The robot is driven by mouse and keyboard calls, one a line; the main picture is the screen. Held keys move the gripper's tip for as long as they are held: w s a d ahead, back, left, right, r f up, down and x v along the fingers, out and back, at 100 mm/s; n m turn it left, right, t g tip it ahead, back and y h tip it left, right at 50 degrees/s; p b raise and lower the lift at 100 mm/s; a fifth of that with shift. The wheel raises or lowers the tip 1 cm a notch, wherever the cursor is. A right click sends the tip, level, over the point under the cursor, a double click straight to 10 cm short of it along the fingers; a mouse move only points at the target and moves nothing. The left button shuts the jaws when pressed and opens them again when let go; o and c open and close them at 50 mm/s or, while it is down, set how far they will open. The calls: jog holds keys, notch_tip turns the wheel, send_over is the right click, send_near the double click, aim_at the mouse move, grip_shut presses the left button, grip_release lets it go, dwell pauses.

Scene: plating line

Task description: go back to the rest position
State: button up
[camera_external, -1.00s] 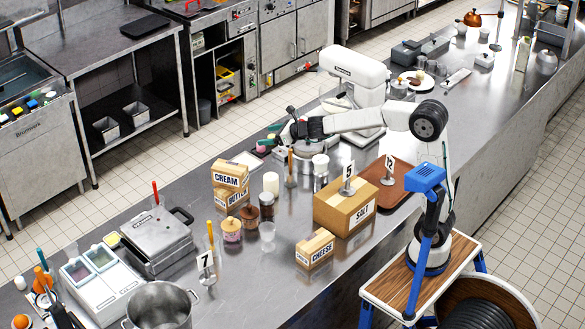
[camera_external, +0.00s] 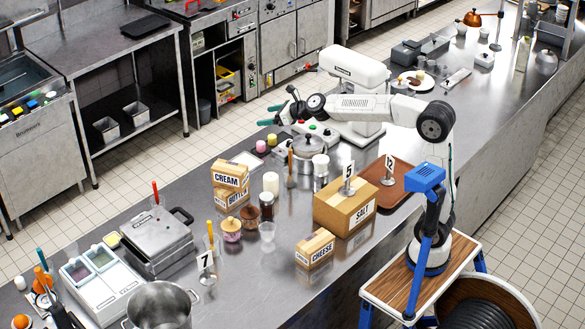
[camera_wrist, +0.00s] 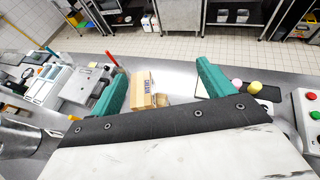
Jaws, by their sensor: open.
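My gripper (camera_external: 283,107) is raised above the steel counter (camera_external: 330,278), left of the white stand mixer (camera_external: 352,68). In the wrist view its two green fingers (camera_wrist: 158,92) stand wide apart with nothing between them. My gripper is clear of all of these.
The salt box (camera_external: 343,207) bears a number 5 marker, beside a brown tray (camera_external: 400,172) with marker 12. Cream (camera_external: 229,175) and butter boxes, the cheese box (camera_external: 315,248), a press grill (camera_external: 156,238) and a big pot (camera_external: 160,306) stand further left.

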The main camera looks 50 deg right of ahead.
jog(key=n+g, duration=0.7)
jog(key=n, duration=1.3)
send_over(345, 167)
jog(key=shift+h, duration=0.3)
notch_tip(345, 167, down, 4)
jog(key=shift+w+f, duration=0.15)
jog(key=shift+f, duration=0.1)
jog(key=s+d+f+n+g+h, duration=0.2)
jog(key=s+d+f+n, duration=0.3)
jog(key=s, duration=0.3)
jog(key=s+d+f+n+g+h, duration=0.2)
jog(key=s+d+f+n, duration=0.3)
jog(key=s+f, duration=0.2)
jog(key=shift+s+f+n, duration=0.35)
jog(key=shift+s+n, duration=0.05)
jog(key=shift+s, duration=0.05)
